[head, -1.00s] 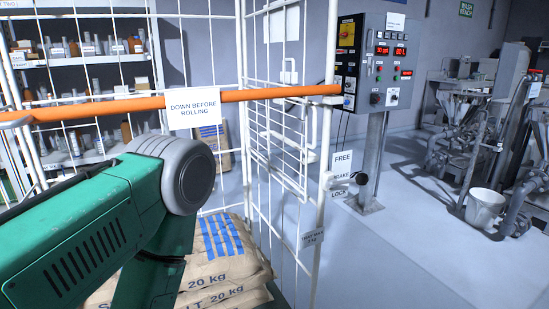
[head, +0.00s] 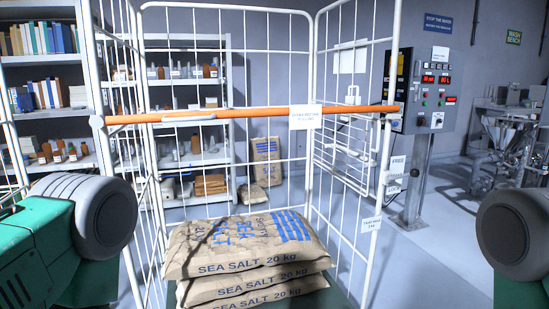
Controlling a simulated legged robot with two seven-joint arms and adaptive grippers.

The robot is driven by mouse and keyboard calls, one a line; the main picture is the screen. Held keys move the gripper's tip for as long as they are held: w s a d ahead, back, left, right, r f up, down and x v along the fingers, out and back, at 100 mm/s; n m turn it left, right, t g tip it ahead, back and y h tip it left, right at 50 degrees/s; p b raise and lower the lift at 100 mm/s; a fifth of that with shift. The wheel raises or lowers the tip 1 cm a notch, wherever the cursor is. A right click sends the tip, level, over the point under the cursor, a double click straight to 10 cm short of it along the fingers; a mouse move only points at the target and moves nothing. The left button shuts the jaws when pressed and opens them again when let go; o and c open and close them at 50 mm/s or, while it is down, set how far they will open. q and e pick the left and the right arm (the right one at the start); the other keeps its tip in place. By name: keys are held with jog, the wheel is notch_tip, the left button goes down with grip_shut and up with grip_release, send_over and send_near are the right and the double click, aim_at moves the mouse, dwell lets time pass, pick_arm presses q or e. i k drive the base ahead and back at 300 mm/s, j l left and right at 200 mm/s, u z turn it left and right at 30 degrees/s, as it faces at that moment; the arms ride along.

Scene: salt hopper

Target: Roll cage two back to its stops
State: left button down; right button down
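The white wire roll cage (head: 310,90) stands directly in front of me in the head view. An orange bar (head: 250,113) lies across its front, with a white label on it. Several sea salt sacks (head: 240,245) lie stacked on the cage's base. A brake sign and lever (head: 394,176) sit on the right front post, with a small tag (head: 371,224) below. Green and grey links of my arms show at the left and right edges. Neither gripper is in view. The cage's wheels and stops are out of view.
Shelves (head: 190,95) with bottles and boxes stand behind the cage, and a bookshelf (head: 40,60) stands at the left. A control panel (head: 425,90) on a post stands close to the cage's right side. Machinery (head: 505,135) is at the far right. Grey floor (head: 440,240) is clear at the right.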

aim_at(277, 260)
jog(key=i+l+u, duration=0.15)
jog(key=u, duration=0.15)
jog(key=i+l+u, duration=0.15)
jog(key=l+u, duration=0.5)
jog(key=i+l+u, duration=0.1)
jog(key=l+u, duration=0.2)
jog(key=i+l, duration=0.1)
jog(key=l, duration=1.4)
jog(key=i+l, duration=0.15)
jog(key=l, duration=0.6)
jog(key=i+l, duration=0.1)
jog(key=l, duration=1.35)
jog(key=i, duration=0.05)
